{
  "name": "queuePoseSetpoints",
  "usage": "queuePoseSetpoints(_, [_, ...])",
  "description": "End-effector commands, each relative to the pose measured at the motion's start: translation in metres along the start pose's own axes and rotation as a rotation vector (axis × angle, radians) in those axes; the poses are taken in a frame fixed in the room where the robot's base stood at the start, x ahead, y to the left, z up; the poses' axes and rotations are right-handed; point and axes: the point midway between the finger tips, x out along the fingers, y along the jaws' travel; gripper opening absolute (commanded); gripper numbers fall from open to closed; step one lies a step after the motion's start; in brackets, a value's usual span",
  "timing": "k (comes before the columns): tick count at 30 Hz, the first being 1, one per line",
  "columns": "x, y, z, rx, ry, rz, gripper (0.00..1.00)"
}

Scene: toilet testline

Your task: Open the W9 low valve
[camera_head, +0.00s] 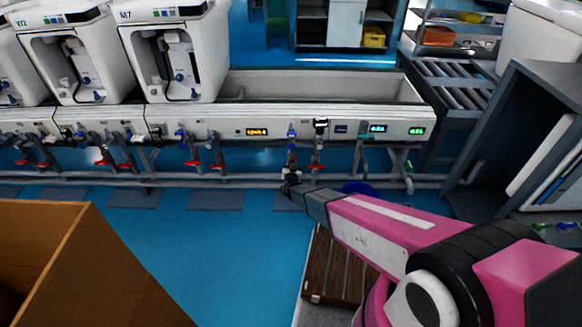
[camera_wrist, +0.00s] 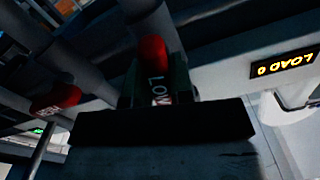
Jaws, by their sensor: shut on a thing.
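The low valve shows in the wrist view as a red handle (camera_wrist: 152,55) with a "LOW" label beside it, directly beyond my dark fingers. My gripper (camera_wrist: 160,112) is shut on this valve's handle; the fingers hide the gripped part. In the head view my gripper (camera_head: 291,183) reaches the pipes below the right part of the white test line, under a blue-handled fitting (camera_head: 291,133). The handle it holds is hidden there. I cannot read a W9 mark.
A second red valve handle (camera_head: 317,166) sits just right of my gripper; a neighbouring red handle (camera_wrist: 55,103) shows in the wrist view. A horizontal pipe (camera_head: 230,182) runs low along the line. A brown box (camera_head: 60,260) stands front left.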

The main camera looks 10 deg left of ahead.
Motion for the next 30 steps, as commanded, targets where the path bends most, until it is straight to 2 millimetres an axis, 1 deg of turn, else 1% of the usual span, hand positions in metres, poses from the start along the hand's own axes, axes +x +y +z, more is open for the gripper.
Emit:
queuePoseSetpoints(1, [0.0021, -0.0022, -0.0032, -0.038, 0.009, -0.004, 0.0])
queuePoseSetpoints(6, [0.003, -0.0004, -0.0042, -0.145, 0.011, 0.0, 0.0])
queuePoseSetpoints(12, [0.0036, 0.0007, -0.0051, -0.224, 0.014, 0.004, 0.0])
queuePoseSetpoints(19, [0.0026, -0.0001, -0.0051, -0.266, 0.014, 0.002, 0.0])
queuePoseSetpoints(30, [0.001, -0.0012, -0.0049, -0.274, 0.012, -0.001, 0.0])
